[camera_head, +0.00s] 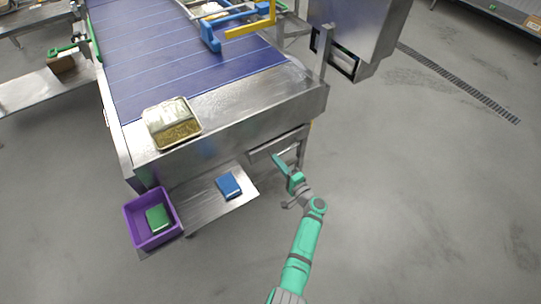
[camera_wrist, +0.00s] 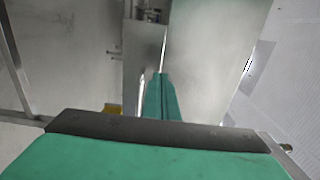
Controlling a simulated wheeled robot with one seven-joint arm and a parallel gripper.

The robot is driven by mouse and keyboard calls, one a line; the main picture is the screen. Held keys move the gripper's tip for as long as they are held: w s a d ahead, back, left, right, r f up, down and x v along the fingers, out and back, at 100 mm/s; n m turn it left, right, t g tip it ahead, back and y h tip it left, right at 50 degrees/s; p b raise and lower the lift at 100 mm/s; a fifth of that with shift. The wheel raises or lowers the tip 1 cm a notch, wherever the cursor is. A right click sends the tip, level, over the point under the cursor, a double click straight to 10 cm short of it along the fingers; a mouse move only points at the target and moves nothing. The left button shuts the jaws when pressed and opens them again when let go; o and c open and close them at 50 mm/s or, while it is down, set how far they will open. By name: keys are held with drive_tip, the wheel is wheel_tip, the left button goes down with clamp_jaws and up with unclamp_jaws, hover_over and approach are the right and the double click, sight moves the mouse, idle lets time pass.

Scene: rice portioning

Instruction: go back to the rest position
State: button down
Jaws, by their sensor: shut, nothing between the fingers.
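My gripper (camera_head: 278,160) is at the end of my green arm, in front of the right end of the conveyor in the head view. Its fingers are together and hold nothing. In the wrist view the closed green fingers (camera_wrist: 160,98) point away from the camera, with grey metal surfaces beyond them. No object lies between them.
A tray of rice (camera_head: 173,123) rests on the steel end of the blue conveyor (camera_head: 190,60). On the lower shelf (camera_head: 200,204) lie a blue block (camera_head: 229,185) and a purple bin (camera_head: 134,222) with a green block (camera_head: 158,217) inside. The floor at right is clear.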

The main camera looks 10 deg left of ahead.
drive_tip(key=v, duration=0.8)
drive_tip(key=shift+s+d, duration=0.25)
drive_tip(key=shift+d, duration=0.05)
drive_tip(key=shift+f, duration=0.15)
